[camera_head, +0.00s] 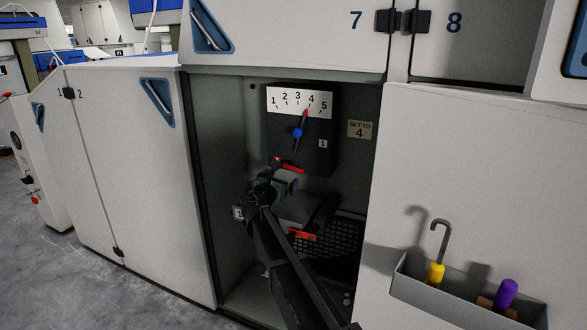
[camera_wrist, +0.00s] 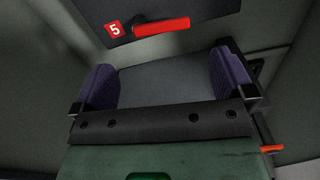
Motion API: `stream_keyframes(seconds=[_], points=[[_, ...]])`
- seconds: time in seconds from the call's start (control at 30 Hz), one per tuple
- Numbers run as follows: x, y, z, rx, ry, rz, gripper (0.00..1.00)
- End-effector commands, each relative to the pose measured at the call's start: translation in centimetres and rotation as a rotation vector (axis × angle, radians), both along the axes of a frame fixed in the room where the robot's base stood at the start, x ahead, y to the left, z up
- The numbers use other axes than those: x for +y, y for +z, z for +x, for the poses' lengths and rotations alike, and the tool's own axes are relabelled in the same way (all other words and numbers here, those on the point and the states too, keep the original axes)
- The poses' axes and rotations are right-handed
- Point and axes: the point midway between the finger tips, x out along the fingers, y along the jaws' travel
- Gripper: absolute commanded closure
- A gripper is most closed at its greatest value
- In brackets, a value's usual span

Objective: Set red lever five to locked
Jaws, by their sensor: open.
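Red lever five (camera_wrist: 162,27) shows in the wrist view beside a red tag marked 5 (camera_wrist: 115,29), on a dark panel. Its red handle lies roughly sideways, tilted slightly. In the head view a red lever (camera_head: 291,167) sits at the lower edge of the dark dial box, partly hidden by my arm. I cannot read locked or unlocked marks. My gripper (camera_wrist: 166,75) is open and empty, its purple pads wide apart. In the wrist view the lever is beyond the fingertips, apart from them. In the head view my gripper (camera_head: 276,180) is just below the lever.
Another red handle (camera_head: 302,235) lies lower in the open cabinet. Cabinet walls stand close on both sides. A grey tray (camera_head: 455,293) holds tools at right.

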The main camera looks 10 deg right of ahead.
Motion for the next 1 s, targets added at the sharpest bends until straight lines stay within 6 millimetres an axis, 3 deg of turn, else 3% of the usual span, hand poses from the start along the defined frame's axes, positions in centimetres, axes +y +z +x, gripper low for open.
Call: stream_keyframes(seconds=[0.27,0.63,0.93,1.0], points=[[-1.1,0.0,1.9,0.001,-0.002,-0.001,0.0],[-5.5,0.0,8.6,0.002,0.0,-0.002,0.0],[-6.0,0.0,9.0,0.002,0.0,-0.002,0.0],[-6.0,0.0,9.0,0.002,0.0,-0.002,0.11]])
